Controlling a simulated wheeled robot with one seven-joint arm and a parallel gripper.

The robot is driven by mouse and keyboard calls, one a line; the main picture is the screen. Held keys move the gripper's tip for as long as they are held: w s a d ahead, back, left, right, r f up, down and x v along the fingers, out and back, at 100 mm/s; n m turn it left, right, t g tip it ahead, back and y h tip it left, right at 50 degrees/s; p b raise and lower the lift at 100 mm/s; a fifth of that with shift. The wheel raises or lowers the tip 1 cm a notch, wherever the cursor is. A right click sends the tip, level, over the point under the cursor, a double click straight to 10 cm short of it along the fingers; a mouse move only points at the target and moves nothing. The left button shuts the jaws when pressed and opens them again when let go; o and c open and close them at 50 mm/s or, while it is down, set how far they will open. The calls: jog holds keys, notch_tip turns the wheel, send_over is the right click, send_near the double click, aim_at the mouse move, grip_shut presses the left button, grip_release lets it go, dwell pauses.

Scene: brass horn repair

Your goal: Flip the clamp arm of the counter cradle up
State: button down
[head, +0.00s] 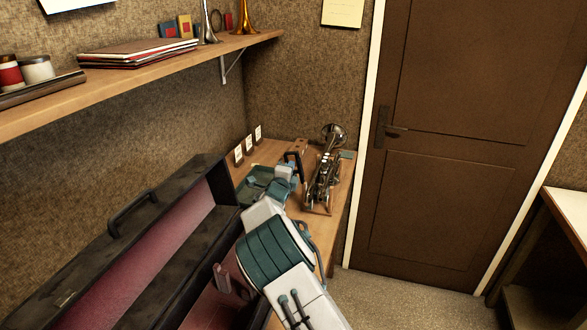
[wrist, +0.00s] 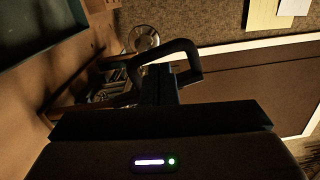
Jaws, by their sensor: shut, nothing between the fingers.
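The counter cradle (head: 317,208) stands on the wooden counter near its right edge in the head view, with a silvery horn (head: 323,177) in it. The horn's bell points to the back and also shows beyond my fingers in the wrist view (wrist: 146,38). The clamp arm cannot be made out clearly among the dark horn parts in either view. My gripper (head: 293,160) is shut and empty, just left of the horn and apart from it in the head view. In the wrist view my dark fingers (wrist: 162,84) hide part of the cradle and horn.
A long open case (head: 150,235) with pink lining fills the front left. A shelf (head: 150,82) hangs above. A door (head: 450,130) stands right of the counter.

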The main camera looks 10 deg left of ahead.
jog(key=shift+a, duration=0.25)
dwell(0.4)
jog(key=shift+s+f, duration=0.1)
jog(key=shift+s, duration=0.05)
